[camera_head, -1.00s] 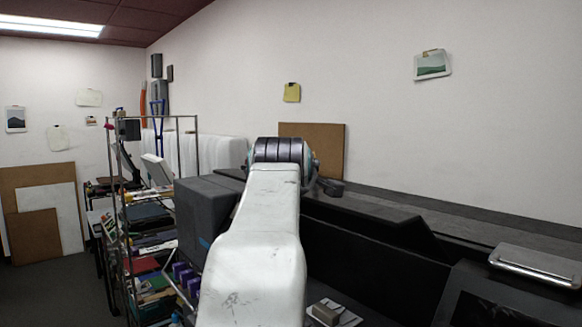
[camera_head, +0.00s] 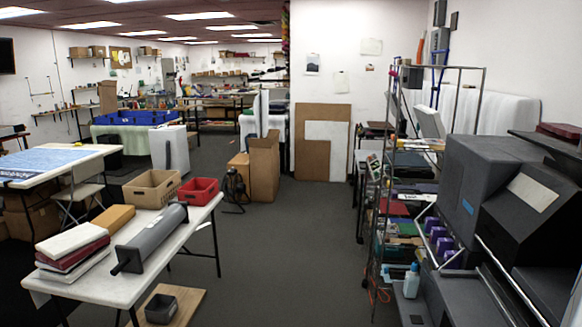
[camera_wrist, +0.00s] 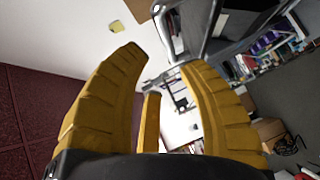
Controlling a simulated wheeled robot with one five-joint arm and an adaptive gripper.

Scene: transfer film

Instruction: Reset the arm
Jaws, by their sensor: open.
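My gripper (camera_wrist: 165,85) shows in the wrist view, with its yellow ribbed fingers spread apart and nothing between them. It is open and empty. The wrist view is tilted, with the dark red ceiling at the left and the grey floor at the right. A metal frame and shelves (camera_wrist: 265,45) show beyond the fingers, apart from them. My arm and gripper are not visible in the head view now.
A white table (camera_head: 150,255) with a cardboard box (camera_head: 152,190), a red bin (camera_head: 198,191) and a grey roller (camera_head: 150,238) stands at the left. A metal rack (camera_head: 408,200) and dark machine (camera_head: 520,215) stand at the right. The grey floor (camera_head: 290,260) between them is clear.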

